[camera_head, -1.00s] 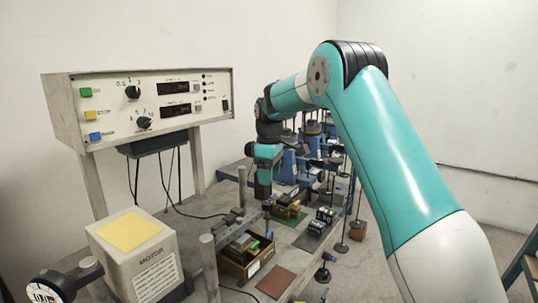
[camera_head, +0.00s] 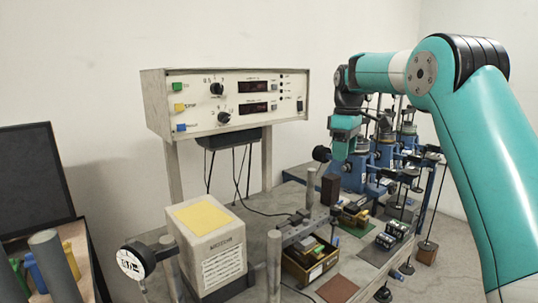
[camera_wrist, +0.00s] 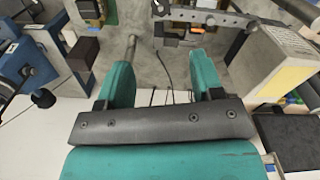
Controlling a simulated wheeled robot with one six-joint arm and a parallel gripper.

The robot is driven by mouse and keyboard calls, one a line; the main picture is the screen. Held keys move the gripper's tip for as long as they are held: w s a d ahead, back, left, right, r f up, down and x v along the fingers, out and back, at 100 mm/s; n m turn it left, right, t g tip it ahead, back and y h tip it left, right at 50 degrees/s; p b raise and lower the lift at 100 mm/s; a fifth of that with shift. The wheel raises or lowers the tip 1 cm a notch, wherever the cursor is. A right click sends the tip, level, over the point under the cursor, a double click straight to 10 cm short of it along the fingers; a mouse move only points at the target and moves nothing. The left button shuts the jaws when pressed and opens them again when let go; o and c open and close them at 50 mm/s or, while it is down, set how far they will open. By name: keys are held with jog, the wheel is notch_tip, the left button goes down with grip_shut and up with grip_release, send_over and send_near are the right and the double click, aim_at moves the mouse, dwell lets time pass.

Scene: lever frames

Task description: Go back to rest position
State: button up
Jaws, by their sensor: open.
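My gripper (camera_head: 343,142) hangs from my teal arm at the right of the head view, above the back of the grey bench (camera_head: 255,219). In the wrist view my gripper (camera_wrist: 160,62) shows two teal fingers spread apart with nothing between them. The bench and its fixtures lie beyond the fingertips. In the head view a dark brown block (camera_head: 330,188) is below the gripper, apart from it.
A control panel (camera_head: 236,101) stands on posts. A motor block (camera_head: 210,245) with a yellow top is at the front. A bin of parts (camera_head: 309,262) and blue lever devices (camera_head: 384,155) occupy the bench. A black screen (camera_head: 36,178) stands at left.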

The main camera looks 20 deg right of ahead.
jog(key=shift+a, duration=0.1)
jog(key=s+a+y, duration=0.1)
jog(key=s+a, duration=1.2)
jog(key=a, duration=0.3)
jog(key=s+a+f+y, duration=0.1)
jog(key=s+a+f, duration=0.1)
jog(key=s, duration=0.5)
jog(key=s+a+f+y, duration=0.1)
jog(key=s+a+f, duration=0.1)
jog(key=s+a, duration=0.3)
jog(key=s+a+f+y, duration=0.1)
jog(key=s+a+f, duration=0.1)
jog(key=s, duration=0.8)
jog(key=shift+s+a, duration=0.4)
jog(key=shift+a, duration=0.4)
jog(key=shift+c, duration=0.2)
